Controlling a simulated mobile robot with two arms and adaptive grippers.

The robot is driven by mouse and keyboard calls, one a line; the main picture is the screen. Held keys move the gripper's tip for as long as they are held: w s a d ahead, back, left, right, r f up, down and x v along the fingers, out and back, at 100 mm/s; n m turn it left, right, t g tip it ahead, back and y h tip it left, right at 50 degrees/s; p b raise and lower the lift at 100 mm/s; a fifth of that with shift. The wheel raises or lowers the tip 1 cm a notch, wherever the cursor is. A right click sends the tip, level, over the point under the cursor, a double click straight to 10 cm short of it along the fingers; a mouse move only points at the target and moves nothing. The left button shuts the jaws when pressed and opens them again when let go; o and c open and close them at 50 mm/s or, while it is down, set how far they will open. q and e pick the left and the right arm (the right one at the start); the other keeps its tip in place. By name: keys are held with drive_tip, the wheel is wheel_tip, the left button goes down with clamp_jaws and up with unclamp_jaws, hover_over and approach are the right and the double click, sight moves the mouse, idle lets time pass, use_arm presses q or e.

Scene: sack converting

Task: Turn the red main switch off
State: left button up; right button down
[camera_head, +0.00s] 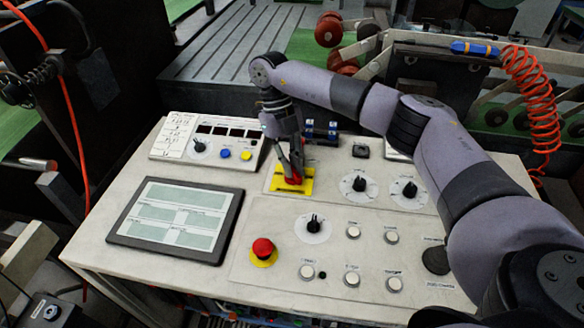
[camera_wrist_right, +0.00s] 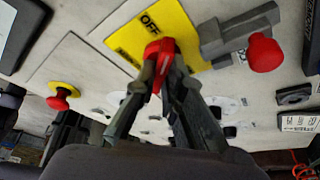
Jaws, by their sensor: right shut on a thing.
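The red main switch (camera_head: 297,178) sits on a yellow plate (camera_head: 279,186) near the middle of the console. In the right wrist view the red switch handle (camera_wrist_right: 160,47) stands against the yellow plate (camera_wrist_right: 182,22), which reads "OFF" near its edge. My right gripper (camera_head: 292,170) reaches down from above, and its fingers are shut on the red handle. In the right wrist view the fingertips (camera_wrist_right: 158,72) are on either side of the handle. The fingers hide part of the switch, so I cannot tell its exact setting. My left gripper is not in view.
A red emergency button (camera_head: 263,247) is nearer the front. A screen (camera_head: 173,217) lies at the left. Black rotary knobs (camera_head: 359,184) and white buttons surround the switch.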

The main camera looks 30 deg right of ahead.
drive_tip(key=shift+n, duration=0.5)
drive_tip(key=c, duration=1.7)
unclamp_jaws()
drive_tip(key=v, duration=1.2)
drive_tip(key=shift+a, duration=0.2)
